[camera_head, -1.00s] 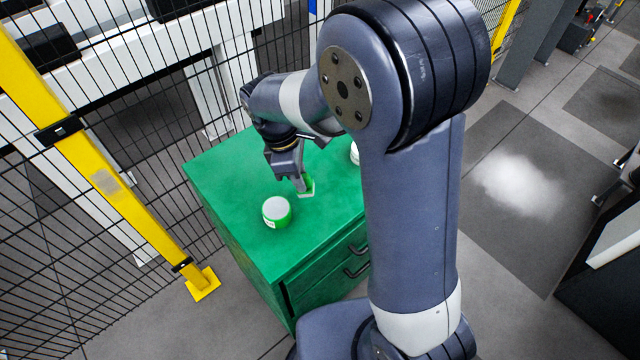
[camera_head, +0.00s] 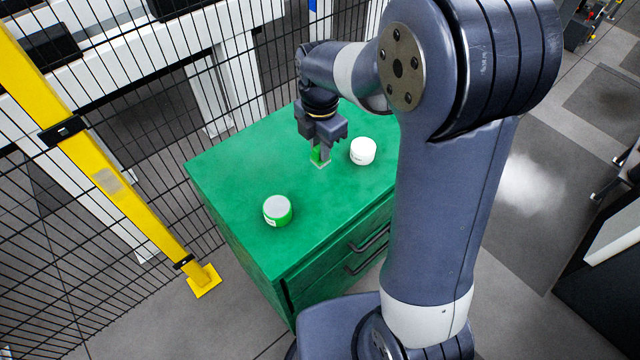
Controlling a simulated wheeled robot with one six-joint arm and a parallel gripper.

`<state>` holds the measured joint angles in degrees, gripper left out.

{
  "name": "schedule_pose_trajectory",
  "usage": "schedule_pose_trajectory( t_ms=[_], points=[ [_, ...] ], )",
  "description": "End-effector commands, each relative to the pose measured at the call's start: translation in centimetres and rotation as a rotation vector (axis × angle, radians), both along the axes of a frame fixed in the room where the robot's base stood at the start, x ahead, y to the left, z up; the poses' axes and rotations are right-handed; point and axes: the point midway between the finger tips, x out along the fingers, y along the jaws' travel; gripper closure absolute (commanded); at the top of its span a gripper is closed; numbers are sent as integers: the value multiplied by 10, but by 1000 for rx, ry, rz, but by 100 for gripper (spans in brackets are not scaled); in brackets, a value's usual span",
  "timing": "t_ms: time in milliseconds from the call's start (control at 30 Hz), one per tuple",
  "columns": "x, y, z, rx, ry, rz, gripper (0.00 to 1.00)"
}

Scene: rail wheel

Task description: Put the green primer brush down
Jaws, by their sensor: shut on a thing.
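The green primer brush (camera_head: 316,156) is upright between the fingers of my gripper (camera_head: 320,156), with its pale lower end (camera_head: 321,166) pointing down. My gripper is shut on it and points down over the green cabinet top (camera_head: 235,175). The brush is close above or touching the top; I cannot tell which. The fingers hide part of the brush.
A white-lidded green can (camera_head: 277,211) stands at the front left of the cabinet top. A white can (camera_head: 363,151) stands just right of my gripper. A black mesh fence with a yellow post (camera_head: 110,175) runs along the left. The middle of the top is clear.

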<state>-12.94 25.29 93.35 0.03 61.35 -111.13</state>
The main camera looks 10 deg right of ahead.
Motion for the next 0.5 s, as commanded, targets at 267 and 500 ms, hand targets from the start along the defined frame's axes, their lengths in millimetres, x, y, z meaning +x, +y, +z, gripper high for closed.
schedule_pose_trajectory(
  t_ms=[267,500],
  points=[
    [-1,0,-17,-2,5,-1,99],
    [-1,0,-49,-1,3,-1,99]
  ],
)
